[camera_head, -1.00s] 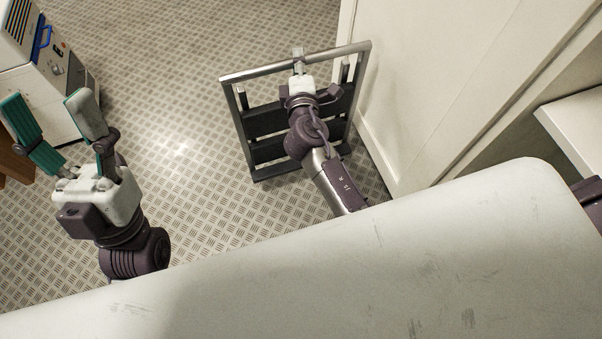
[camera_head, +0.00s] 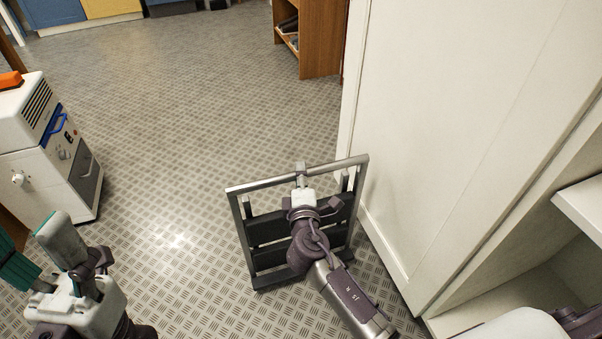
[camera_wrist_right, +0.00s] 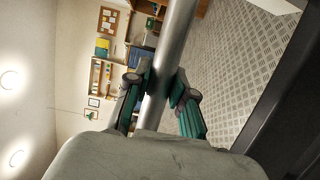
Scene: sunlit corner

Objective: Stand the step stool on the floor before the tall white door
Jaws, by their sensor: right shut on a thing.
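The step stool (camera_head: 262,230) has a grey metal frame and dark treads. It is upright in the middle of the head view, beside the tall white door (camera_head: 435,130). My right gripper (camera_head: 301,172) is shut on the stool's top bar, which also shows between the fingers in the right wrist view (camera_wrist_right: 165,75). I cannot tell whether the stool's feet touch the floor. My left gripper (camera_head: 35,255) is at the lower left, open and empty, with its fingers apart and away from the stool.
A white machine (camera_head: 50,150) with a blue handle stands at the left. A wooden shelf unit (camera_head: 322,40) stands at the back. White shelving (camera_head: 585,210) is at the right.

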